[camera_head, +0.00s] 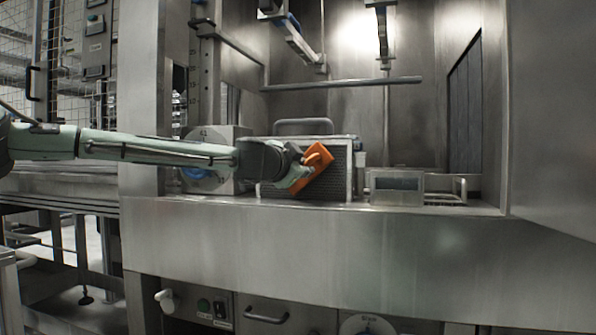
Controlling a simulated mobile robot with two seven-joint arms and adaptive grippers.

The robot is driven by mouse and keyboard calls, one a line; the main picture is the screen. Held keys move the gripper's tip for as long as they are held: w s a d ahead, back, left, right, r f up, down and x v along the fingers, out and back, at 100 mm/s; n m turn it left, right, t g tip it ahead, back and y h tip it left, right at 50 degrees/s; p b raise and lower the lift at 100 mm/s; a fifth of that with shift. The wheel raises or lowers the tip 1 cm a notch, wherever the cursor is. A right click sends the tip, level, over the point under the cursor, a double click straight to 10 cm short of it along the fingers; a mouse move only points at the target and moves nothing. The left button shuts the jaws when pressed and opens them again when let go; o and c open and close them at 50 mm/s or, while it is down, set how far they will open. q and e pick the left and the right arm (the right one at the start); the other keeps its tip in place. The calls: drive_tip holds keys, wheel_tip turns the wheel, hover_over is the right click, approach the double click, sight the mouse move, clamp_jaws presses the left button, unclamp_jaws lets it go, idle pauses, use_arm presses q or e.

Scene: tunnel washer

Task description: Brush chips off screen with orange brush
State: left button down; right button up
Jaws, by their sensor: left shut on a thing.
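An orange brush (318,159) is held tilted in my left gripper (297,173). The gripper is shut on it. The brush is in front of the dark mesh screen (336,178), a box-shaped panel with a metal frame standing on the steel ledge. I cannot tell whether the brush touches the screen. The gripper and brush hide the left and middle of the screen. No chips can be made out at this size. My right gripper is not in view.
A small steel box with a dark window (397,188) stands right of the screen on the ledge (300,207). A horizontal bar (345,84) crosses above. A steel wall (552,110) bounds the right.

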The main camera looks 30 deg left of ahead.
use_arm(q)
drive_tip(key=shift+a+r, duration=0.1)
drive_tip(key=shift+a, duration=0.05)
drive_tip(key=shift+s+a+r+p, duration=0.1)
drive_tip(key=shift+s+a+p, duration=0.15)
drive_tip(key=shift+a, duration=0.65)
drive_tip(key=shift+s+a+p, duration=0.1)
drive_tip(key=shift+a+p, duration=0.1)
drive_tip(key=shift+a, duration=0.9)
drive_tip(key=shift+s, duration=0.1)
drive_tip(key=shift+s+d+f, duration=0.1)
drive_tip(key=shift+s+f, duration=0.1)
drive_tip(key=shift+s, duration=0.4)
drive_tip(key=shift+s+d+r, duration=0.1)
drive_tip(key=shift+s+d, duration=0.1)
drive_tip(key=shift+s, duration=0.25)
drive_tip(key=shift+s+d, duration=0.15)
drive_tip(key=shift+s, duration=0.3)
drive_tip(key=shift+s+d+p, duration=0.2)
drive_tip(key=shift+s, duration=0.45)
drive_tip(key=shift+s+d+p, duration=0.15)
drive_tip(key=shift+s, duration=0.45)
